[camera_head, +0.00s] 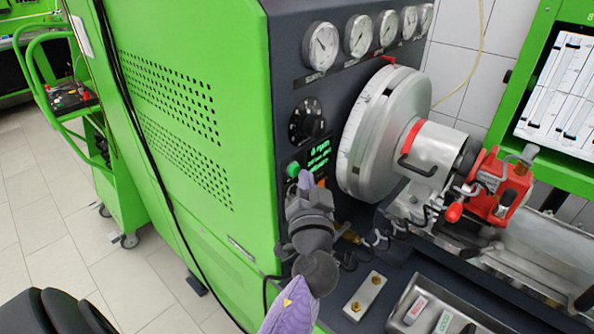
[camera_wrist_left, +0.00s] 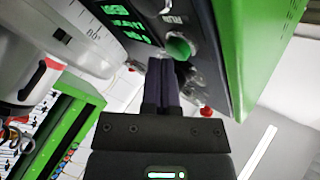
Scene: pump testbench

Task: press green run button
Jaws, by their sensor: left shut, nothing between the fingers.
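The green run button (camera_head: 293,168) is on the dark front panel of the green testbench, left of the lit green display (camera_head: 318,157). In the left wrist view the green button (camera_wrist_left: 178,48) is just beyond and slightly right of the fingertips. My left gripper (camera_head: 306,181) is shut and empty, its fingers pointing at the panel just below and right of the button. The shut fingers also show in the wrist view (camera_wrist_left: 160,72). I cannot tell whether the tips touch the panel or the button. My right gripper is not in view.
A black rotary knob (camera_head: 307,120) sits above the button, with several round gauges (camera_head: 321,46) higher up. The big grey disc (camera_head: 378,130) and red pump part (camera_head: 498,188) are to the right. A metal tray (camera_head: 408,297) lies below. Open floor is at left.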

